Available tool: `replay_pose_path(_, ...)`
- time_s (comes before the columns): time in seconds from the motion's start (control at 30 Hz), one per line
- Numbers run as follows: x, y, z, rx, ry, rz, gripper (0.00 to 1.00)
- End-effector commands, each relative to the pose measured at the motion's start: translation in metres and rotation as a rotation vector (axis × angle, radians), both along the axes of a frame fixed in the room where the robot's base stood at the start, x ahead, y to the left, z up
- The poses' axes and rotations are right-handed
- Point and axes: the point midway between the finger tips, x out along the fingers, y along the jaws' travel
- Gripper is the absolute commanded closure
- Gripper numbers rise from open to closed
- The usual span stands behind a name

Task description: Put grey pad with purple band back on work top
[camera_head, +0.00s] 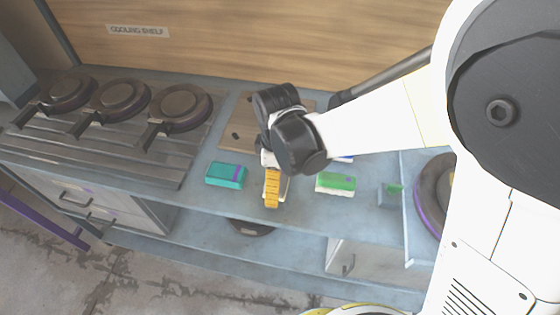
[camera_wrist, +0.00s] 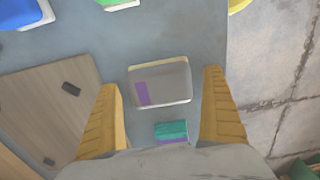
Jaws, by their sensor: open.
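The grey pad with a purple band (camera_wrist: 172,80) lies on the grey-blue work top (camera_wrist: 70,50), near its front edge. Its purple band is at the left end in the wrist view. In the head view only a pale part of it shows beside my fingers. My gripper (camera_wrist: 160,82) is open, pointing down over the pad, with one yellow finger on each side of it in the wrist view. I cannot tell whether the fingertips are level with the pad or above it. In the head view my gripper (camera_head: 272,190) partly covers the pad.
A teal pad with a purple band (camera_head: 224,175) lies just left of the grey pad. A green pad (camera_head: 335,183) lies to the right. A wooden board (camera_head: 238,135) lies behind. Several dark round plates (camera_head: 120,98) stand on the ribbed rack at left.

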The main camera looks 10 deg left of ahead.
Motion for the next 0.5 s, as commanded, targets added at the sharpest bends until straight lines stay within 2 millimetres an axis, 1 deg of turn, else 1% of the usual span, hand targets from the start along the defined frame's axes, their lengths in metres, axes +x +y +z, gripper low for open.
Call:
replay_pose_path(0.17, 0.0, 0.0, 0.031, 0.0, 0.0, 0.0, 0.04)
replay_pose_path(0.3, 0.0, 0.0, 0.065, 0.0, 0.0, 0.0, 0.04)
replay_pose_path(0.4, 0.0, 0.0, 0.086, 0.0, 0.0, 0.0, 0.04)
replay_pose_path(0.5, 0.0, 0.0, 0.104, 0.0, 0.0, 0.0, 0.04)
